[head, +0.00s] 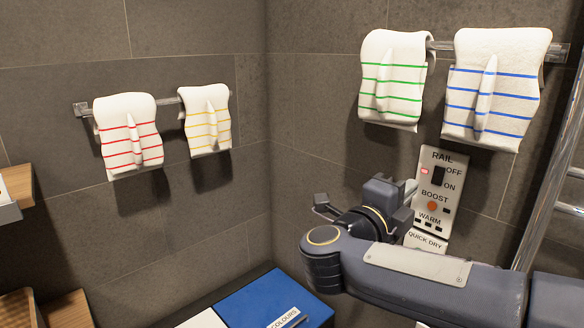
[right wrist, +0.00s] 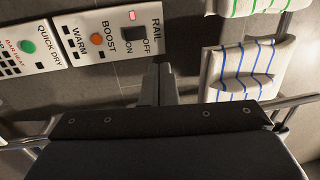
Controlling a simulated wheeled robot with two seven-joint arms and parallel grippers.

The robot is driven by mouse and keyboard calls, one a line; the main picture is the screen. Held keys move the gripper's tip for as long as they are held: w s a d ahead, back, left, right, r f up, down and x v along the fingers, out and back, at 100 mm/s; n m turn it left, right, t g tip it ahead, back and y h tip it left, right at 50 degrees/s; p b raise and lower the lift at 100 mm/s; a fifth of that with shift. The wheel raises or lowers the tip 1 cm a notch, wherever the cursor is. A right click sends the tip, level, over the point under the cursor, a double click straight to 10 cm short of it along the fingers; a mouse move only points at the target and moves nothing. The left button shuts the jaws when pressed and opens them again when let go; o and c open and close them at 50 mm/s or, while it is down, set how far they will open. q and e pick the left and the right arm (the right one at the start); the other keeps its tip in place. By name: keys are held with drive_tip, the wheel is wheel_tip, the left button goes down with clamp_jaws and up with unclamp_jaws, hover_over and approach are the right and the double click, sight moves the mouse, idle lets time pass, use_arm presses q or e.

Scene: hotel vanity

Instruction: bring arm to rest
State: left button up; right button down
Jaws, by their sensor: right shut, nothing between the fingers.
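My right gripper (head: 411,188) is in front of the wall control panel (head: 456,163) in the head view, its arm coming in from the right. In the right wrist view its fingers (right wrist: 162,72) are shut with nothing between them, beside the panel's RAIL end (right wrist: 156,22). Whether they touch the panel I cannot tell. The panel has a dark rocker switch (head: 438,175) marked OFF and ON, a lit red lamp (head: 424,171) and an orange BOOST button (head: 432,206). My left gripper is not in view.
A QUICK DRY panel (head: 427,241) sits below, partly hidden by my arm. Green-striped (head: 391,80) and blue-striped towels (head: 492,86) hang above on a rail. Red-striped (head: 128,135) and yellow-striped towels (head: 207,120) hang left. A blue-topped bin (head: 262,298) stands below. A metal ladder rail (head: 548,165) is at right.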

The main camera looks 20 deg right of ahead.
drive_tip(key=w+a+n+t+y+p, duration=0.1)
drive_tip(key=a+n+t+y, duration=0.2)
drive_tip(key=n+t+y, duration=0.4)
drive_tip(key=w+a+n+t+y, duration=0.2)
drive_tip(key=a+n+t+y, duration=0.1)
drive_tip(key=n+y, duration=0.4)
drive_tip(key=s+a+f+n+g+y, duration=0.25)
drive_tip(key=a+f+n+y, duration=0.2)
drive_tip(key=n, duration=0.25)
drive_tip(key=s+a+f+n+g+y+p, duration=0.1)
drive_tip(key=s+f+n+g, duration=0.6)
drive_tip(key=s+f, duration=1.2)
drive_tip(key=g+y, duration=0.1)
drive_tip(key=g, duration=0.3)
drive_tip(key=shift+s+a+f+n, duration=0.3)
drive_tip(key=shift+s+a+n, duration=0.05)
drive_tip(key=shift+n, duration=0.05)
drive_tip(key=shift+d+y, duration=0.1)
drive_tip(key=shift+y, duration=0.15)
